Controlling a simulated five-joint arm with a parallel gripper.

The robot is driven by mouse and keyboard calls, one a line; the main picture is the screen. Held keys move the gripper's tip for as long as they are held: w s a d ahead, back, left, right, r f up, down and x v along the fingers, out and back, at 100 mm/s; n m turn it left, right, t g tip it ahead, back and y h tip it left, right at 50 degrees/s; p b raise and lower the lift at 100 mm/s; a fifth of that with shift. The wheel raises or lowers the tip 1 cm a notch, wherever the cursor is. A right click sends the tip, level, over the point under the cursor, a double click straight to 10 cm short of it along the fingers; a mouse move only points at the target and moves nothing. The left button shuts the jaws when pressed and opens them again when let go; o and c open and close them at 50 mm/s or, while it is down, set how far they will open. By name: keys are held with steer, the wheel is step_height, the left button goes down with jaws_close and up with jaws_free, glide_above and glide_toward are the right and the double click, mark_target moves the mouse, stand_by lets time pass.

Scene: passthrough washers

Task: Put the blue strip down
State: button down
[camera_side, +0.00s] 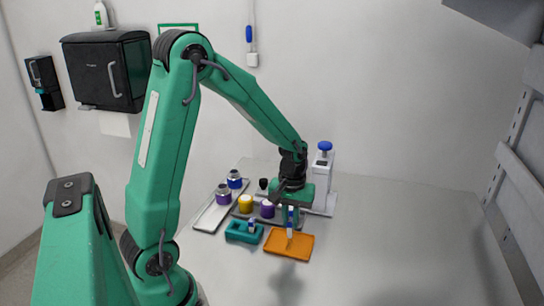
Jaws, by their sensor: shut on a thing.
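My gripper (291,207) points down at the middle of the work area and is shut on the blue strip (290,222), a small, narrow blue and white piece. The strip hangs upright in front of the orange tray (302,252). I cannot tell whether its lower end touches the tray. The fingertips are small and partly merge with the strip in this view.
A teal holder (237,237) with a small white and blue piece stands left of the orange tray. Behind are yellow (245,204) and purple (267,209) capped containers, a pale tray (211,215) with jars, and a white device (322,170). The table's right side is clear.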

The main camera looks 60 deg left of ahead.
mark_target(290, 220)
steer(key=shift+f, duration=1.3)
steer(key=shift+f, duration=0.1)
steer(key=c, duration=1.4)
jaws_free()
steer(key=shift+c, duration=0.2)
step_height(290, 220, up, 12)
